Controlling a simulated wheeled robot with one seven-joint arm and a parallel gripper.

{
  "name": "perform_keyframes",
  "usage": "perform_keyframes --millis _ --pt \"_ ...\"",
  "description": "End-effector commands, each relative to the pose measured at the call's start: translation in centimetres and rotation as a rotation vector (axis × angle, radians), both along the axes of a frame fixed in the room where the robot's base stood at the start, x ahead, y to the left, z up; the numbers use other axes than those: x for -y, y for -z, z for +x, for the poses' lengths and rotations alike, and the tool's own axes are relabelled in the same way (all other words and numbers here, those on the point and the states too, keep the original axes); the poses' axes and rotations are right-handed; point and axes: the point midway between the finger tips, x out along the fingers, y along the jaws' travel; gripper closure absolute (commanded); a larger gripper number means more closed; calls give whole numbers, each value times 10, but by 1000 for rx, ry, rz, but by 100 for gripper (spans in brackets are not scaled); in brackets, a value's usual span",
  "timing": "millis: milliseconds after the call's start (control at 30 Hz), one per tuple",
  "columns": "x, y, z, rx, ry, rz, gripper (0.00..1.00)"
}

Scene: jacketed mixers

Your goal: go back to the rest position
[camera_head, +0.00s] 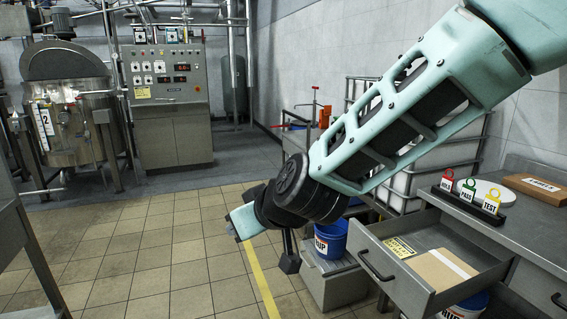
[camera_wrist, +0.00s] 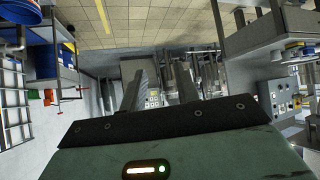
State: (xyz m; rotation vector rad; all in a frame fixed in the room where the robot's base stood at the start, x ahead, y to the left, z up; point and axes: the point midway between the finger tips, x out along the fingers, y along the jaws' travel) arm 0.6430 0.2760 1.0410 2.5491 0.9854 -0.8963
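My arm reaches in from the upper right in the head view, over the bench side, and slopes down toward the middle of the picture. Its wrist end hangs above the tiled floor, left of the open drawer. In the wrist view my gripper (camera_wrist: 176,86) shows two dark fingers standing well apart. Nothing is between them; the distant control panel and steel equipment show through the gap. The fingers touch nothing that I can see.
The bench bears a tag stand (camera_head: 468,206) and a cardboard box (camera_head: 536,188). A blue bucket (camera_head: 331,238) is below my arm. The mixer (camera_head: 70,125) and control cabinet (camera_head: 171,105) stand back left; tiled floor is clear.

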Motion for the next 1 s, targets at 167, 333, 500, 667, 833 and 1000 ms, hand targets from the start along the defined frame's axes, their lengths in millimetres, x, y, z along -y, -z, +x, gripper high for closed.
perform_keyframes --millis 167,333,500,667,833,1000 --pt "62 2 -116 -314 -93 -124 69" --pt "139 13 -197 -539 -47 -316 69" --pt "195 18 -240 -653 34 -459 69" --pt "213 20 -253 -686 66 -511 69" --pt "214 20 -254 -689 68 -513 69" --pt "213 20 -253 -688 67 -511 69"
